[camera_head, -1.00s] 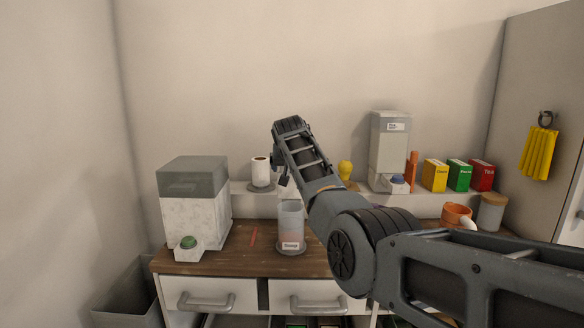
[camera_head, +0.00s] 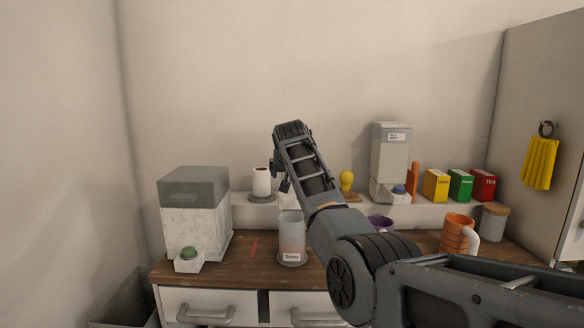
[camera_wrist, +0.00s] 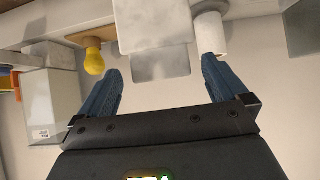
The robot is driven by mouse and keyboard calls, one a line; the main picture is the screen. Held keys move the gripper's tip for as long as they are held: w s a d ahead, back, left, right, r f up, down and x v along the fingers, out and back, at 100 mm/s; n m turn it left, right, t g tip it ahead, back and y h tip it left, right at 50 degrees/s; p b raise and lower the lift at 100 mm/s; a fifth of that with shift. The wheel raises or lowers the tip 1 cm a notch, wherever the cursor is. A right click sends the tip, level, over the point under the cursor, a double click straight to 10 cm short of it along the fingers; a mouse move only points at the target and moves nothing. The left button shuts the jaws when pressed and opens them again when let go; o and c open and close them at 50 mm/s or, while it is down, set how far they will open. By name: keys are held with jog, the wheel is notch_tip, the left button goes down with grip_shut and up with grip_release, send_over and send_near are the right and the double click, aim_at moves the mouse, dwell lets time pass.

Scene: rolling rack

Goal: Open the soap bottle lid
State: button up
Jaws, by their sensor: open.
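The soap bottle (camera_head: 291,242) is a clear, pinkish cylinder with a label. It stands upright on a round grey base on the wooden counter. Its top is close below my gripper (camera_head: 281,178), and I cannot make out its lid. My gripper hangs above and slightly left of the bottle, apart from it. In the wrist view my gripper (camera_wrist: 160,68) is open, with two blue fingers spread. A pale block with a grey lower part (camera_wrist: 155,25) shows between and beyond the fingers there; I cannot tell its contact or identity.
A boxy dispenser (camera_head: 194,215) with a green button stands left of the bottle. On the shelf are a white cylinder (camera_head: 262,182), a yellow bulb (camera_head: 347,180), a grey dispenser (camera_head: 389,158) and coloured boxes (camera_head: 460,186). An orange mug (camera_head: 457,234) stands right.

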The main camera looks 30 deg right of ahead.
jog(key=shift+b+v, duration=0.4)
jog(key=shift+v, duration=2.55)
